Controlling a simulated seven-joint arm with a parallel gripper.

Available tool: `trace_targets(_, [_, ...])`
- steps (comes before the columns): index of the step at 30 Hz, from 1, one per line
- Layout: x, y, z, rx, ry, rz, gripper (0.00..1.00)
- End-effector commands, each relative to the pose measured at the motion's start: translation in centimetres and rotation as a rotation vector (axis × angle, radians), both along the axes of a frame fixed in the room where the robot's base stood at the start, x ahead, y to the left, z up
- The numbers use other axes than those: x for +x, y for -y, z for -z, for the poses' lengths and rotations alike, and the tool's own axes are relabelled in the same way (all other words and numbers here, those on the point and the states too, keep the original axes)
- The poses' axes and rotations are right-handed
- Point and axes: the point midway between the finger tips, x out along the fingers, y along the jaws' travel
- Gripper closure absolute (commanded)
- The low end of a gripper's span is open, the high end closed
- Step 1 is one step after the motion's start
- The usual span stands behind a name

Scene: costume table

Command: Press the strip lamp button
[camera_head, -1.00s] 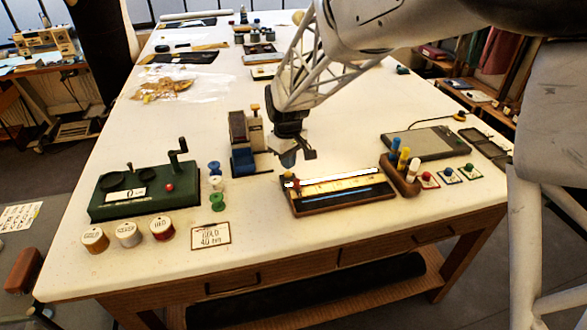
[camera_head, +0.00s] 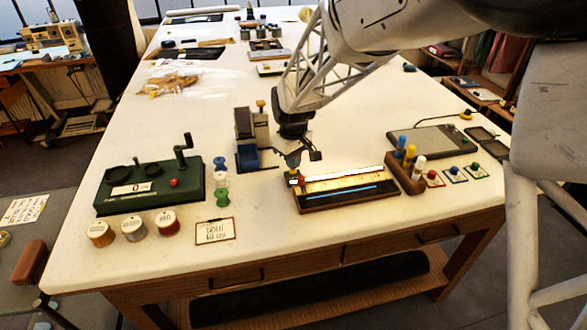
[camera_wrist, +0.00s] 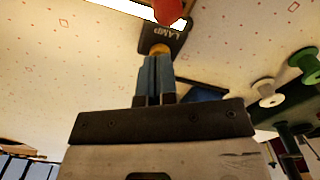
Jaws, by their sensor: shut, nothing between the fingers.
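The strip lamp (camera_head: 342,173) is a bright white strip along the back of a dark wooden tray (camera_head: 350,203). My gripper (camera_head: 293,166) is shut and empty, pointing down just above and behind the button.
A green crank device (camera_head: 150,187) and thread spools (camera_head: 221,180) stand to the left. A blue-and-grey block stand (camera_head: 250,145) is close behind left. A wooden holder with coloured pegs (camera_head: 405,175) stands right of the tray. A card (camera_head: 215,232) lies in front.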

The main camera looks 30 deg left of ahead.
Motion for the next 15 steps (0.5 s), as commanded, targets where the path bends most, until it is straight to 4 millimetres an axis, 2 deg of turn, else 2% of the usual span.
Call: trace_targets(15, [0.0,0.0,0.93,0.0,0.0,0.0,1.0])
